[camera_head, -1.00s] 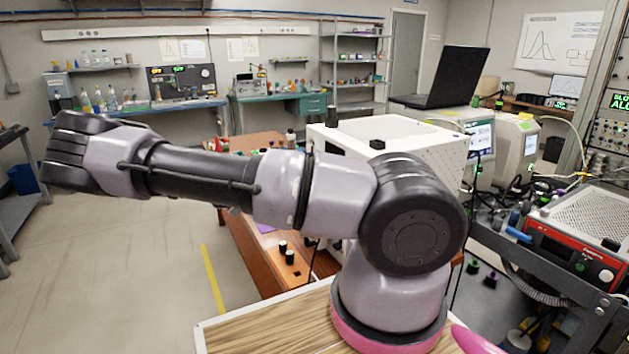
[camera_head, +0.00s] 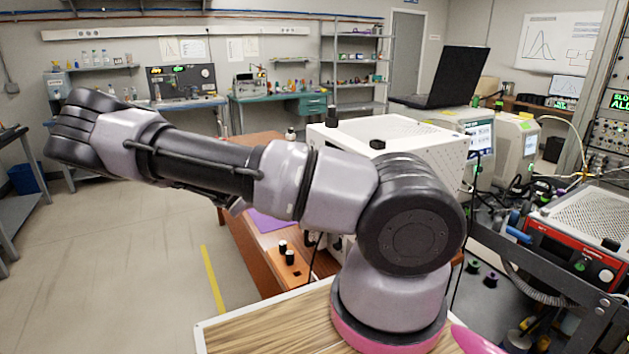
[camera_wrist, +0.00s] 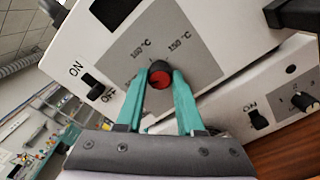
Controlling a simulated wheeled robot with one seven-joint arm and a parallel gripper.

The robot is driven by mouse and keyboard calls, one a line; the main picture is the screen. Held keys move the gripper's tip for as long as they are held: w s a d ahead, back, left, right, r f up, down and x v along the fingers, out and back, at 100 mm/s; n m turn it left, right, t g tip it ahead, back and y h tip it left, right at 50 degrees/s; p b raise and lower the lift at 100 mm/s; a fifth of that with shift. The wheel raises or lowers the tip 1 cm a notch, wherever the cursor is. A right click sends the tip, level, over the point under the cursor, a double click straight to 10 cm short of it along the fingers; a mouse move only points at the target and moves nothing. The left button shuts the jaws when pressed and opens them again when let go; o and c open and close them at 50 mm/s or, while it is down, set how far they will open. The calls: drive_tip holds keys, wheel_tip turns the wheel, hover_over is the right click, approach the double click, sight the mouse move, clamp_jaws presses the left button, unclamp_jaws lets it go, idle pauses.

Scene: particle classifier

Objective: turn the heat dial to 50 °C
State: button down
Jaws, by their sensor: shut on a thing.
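In the wrist view, the heat dial (camera_wrist: 160,76) is a round knob with a red face and a dark rim. The dial's pointer is too small to read, and I see no 50 °C mark clearly. In the head view my own arm blocks the dial and gripper from sight; a white instrument box (camera_head: 405,140) stands behind the arm.
An ON/OFF switch (camera_wrist: 92,83) is left of the dial panel. A second white unit at the lower right has its own switch (camera_wrist: 258,119) and black knob (camera_wrist: 303,101). A laptop (camera_head: 447,80) stands near the white box. Open floor (camera_head: 120,270) lies to the left.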

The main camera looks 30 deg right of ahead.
drive_tip(key=c, duration=0.5)
unclamp_jaws()
drive_tip(key=shift+a, duration=0.1)
drive_tip(key=a, duration=1)
drive_tip(key=shift+s+a+f, duration=0.1)
drive_tip(key=shift+s+a, duration=0.1)
drive_tip(key=shift+a, duration=0.1)
